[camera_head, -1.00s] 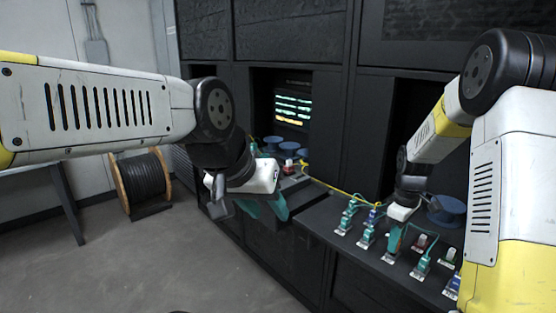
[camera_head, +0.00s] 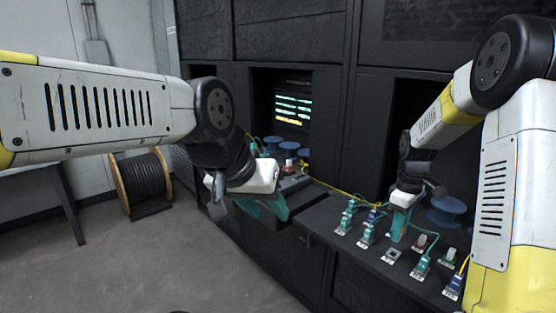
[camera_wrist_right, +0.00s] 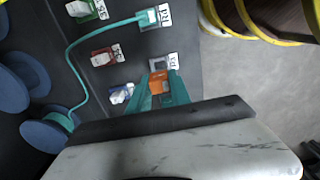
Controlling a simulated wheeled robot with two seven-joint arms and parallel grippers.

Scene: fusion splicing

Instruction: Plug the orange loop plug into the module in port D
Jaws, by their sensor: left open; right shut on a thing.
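My right gripper (camera_head: 399,228) has teal fingers and is shut on the orange loop plug (camera_wrist_right: 158,82), which shows between the fingertips in the right wrist view. In the head view the plug is hidden by the fingers. The gripper is above and behind a grey module (camera_head: 393,255) at the front of the shelf. In the wrist view a labelled grey module (camera_wrist_right: 160,63) lies just beyond the plug; I cannot tell whether they touch. I cannot read which port is D. My left gripper (camera_head: 262,207) is open and empty, away from the shelf.
Several modules with teal plugs (camera_head: 420,267) and cables stand on the dark shelf (camera_head: 325,247). Red (camera_wrist_right: 102,57) and green (camera_wrist_right: 86,10) modules are close by. Blue spools (camera_head: 447,210) are behind. A yellow cable (camera_head: 345,191) runs along the shelf. A cable reel (camera_head: 143,180) stands on the floor.

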